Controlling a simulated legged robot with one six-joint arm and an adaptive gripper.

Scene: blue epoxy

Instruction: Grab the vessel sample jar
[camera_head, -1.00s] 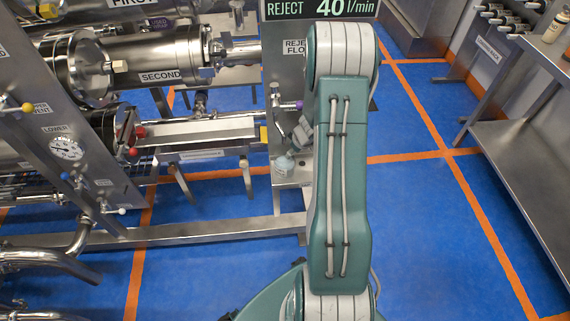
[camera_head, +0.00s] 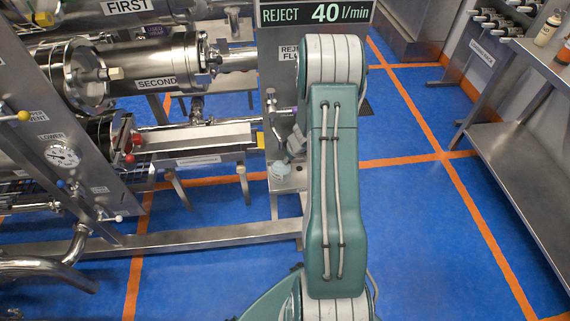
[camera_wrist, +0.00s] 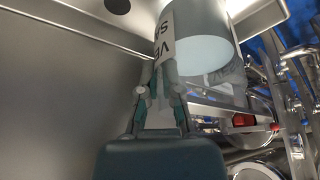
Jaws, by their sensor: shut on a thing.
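The vessel sample jar (camera_wrist: 205,45) is a pale grey-white cylinder in the wrist view, with a white label whose cut-off lettering begins "VES" and "SA". My gripper (camera_wrist: 162,80) is shut on its near side, at the label. In the head view the jar (camera_head: 282,168) is small and pale, at a small metal ledge below the reject flow panel. My gripper (camera_head: 295,142) is just above and beside it there, partly hidden by my arm. I cannot tell whether the jar touches the ledge.
The reject flow panel (camera_head: 288,75) stands close behind the jar. Steel cylinders (camera_head: 150,75) and coloured valve handles fill the left. A steel frame rail (camera_head: 180,239) runs along the floor. A steel bench (camera_head: 530,150) stands at right, with open blue floor (camera_head: 415,240) between.

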